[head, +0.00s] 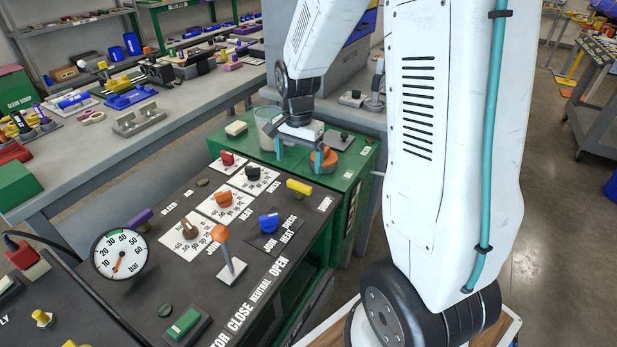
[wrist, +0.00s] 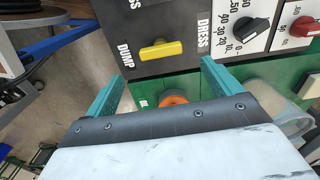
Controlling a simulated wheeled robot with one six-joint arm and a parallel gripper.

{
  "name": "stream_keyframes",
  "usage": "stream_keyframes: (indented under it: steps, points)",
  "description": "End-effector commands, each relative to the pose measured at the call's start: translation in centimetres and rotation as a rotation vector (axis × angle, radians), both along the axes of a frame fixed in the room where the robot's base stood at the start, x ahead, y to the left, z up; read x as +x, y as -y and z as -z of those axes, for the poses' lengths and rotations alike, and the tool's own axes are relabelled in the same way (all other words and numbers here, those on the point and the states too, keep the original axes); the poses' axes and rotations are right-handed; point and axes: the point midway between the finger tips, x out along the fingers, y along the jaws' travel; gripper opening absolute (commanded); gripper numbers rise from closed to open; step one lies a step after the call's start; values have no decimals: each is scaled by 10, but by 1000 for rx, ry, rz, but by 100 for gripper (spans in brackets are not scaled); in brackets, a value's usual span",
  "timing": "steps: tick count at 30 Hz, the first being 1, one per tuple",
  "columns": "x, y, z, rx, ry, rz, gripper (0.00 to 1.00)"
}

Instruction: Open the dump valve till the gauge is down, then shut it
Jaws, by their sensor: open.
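The dump valve is a yellow bar handle (head: 299,188) at the far right corner of the dark panel. In the wrist view the yellow handle (wrist: 161,50) lies crosswise beside the DUMP label. My gripper (head: 300,148) is open and empty over the green top behind the panel. In the wrist view my gripper's fingertips (wrist: 162,72) stand either side of the handle's line, short of it and not around it. The round white gauge (head: 119,253) is at the panel's left; its orange needle seems to point downward near the low end, but the exact reading is too small to tell.
An orange round knob (head: 325,158) and a clear cup (head: 268,128) stand on the green top close to my fingers. Red (head: 227,158), black and blue knobs and an orange-topped lever (head: 221,234) crowd the panel. A grey workbench (head: 160,135) runs behind.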

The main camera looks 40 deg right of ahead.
Motion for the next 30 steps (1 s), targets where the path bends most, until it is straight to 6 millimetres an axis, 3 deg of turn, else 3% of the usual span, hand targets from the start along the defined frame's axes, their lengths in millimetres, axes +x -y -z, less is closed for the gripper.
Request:
stream_keyframes:
  steps: [5,16,28,30]
  points:
    - [0,1,13,0,0,33,90]
    - [-1,2,68,0,-1,30,90]
    - [0,2,78,-1,3,30,90]
    - [0,2,78,-1,3,30,73]
